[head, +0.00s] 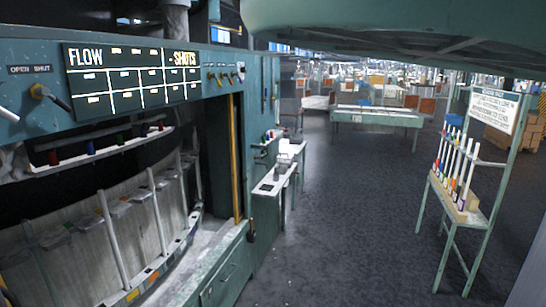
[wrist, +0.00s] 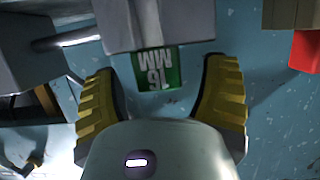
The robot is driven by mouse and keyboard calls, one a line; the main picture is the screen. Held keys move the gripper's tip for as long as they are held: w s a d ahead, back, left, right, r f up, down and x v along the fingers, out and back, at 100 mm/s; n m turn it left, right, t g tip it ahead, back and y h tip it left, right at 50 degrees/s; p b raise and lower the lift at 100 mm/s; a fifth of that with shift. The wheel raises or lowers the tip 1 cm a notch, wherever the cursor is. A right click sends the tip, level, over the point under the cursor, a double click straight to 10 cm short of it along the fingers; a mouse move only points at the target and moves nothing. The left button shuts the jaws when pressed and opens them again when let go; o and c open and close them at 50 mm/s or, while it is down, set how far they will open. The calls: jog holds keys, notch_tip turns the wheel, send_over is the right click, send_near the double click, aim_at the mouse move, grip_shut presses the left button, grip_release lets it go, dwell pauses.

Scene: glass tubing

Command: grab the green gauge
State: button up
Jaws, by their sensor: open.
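In the wrist view, a green piece marked "16 MM" (wrist: 158,68), the only green thing there, shows upside down between the fingertips. It meets the lower edge of a grey block (wrist: 160,24); how the two are joined cannot be told. My gripper (wrist: 163,72) is open, with one yellow ridged finger on each side of the green piece and a visible gap on both sides. In the head view my gripper is not seen.
A red block (wrist: 305,50) and another grey block (wrist: 290,14) are to the right in the wrist view. A metal rod (wrist: 65,40) is at the left. In the head view, a teal machine (head: 225,285) fills the left, a tube rack (head: 448,190) stands right, and the floor between is clear.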

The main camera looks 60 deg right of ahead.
jog(key=shift+s, duration=0.1)
grip_shut()
dwell(0.5)
